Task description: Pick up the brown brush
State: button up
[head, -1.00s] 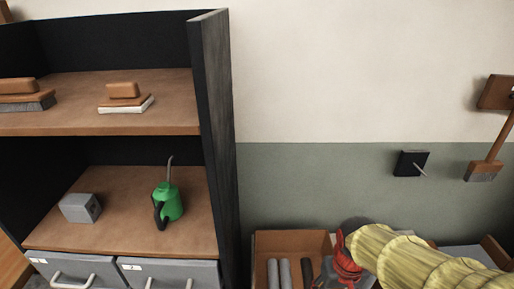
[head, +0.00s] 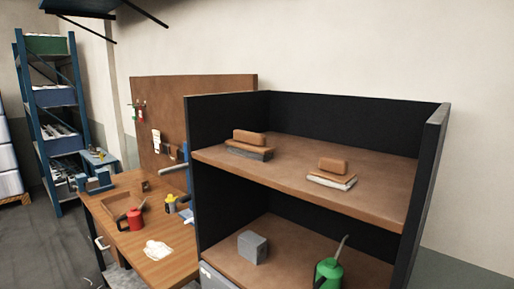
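Two brushes with brown wooden handles lie on the top shelf of the black-sided shelf unit (head: 222,180). The left brush (head: 249,139) has dark grey bristles. The right brush (head: 333,167) has a pale, whitish base. Both rest handle up, apart from each other, with bare shelf between them. I cannot tell from the view which one is the task's brown brush. My gripper is not in view.
The lower shelf holds a grey block (head: 252,247) and a green oil can (head: 328,274). The unit's side panels and back enclose the shelves. A wooden workbench (head: 178,268) with a red can (head: 135,219) stands left. A blue rack (head: 48,120) stands behind.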

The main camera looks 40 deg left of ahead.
aim_at(252, 146)
jog(key=u, duration=1.75)
jog(key=i+j+z, duration=0.1)
jog(key=i+j, duration=0.05)
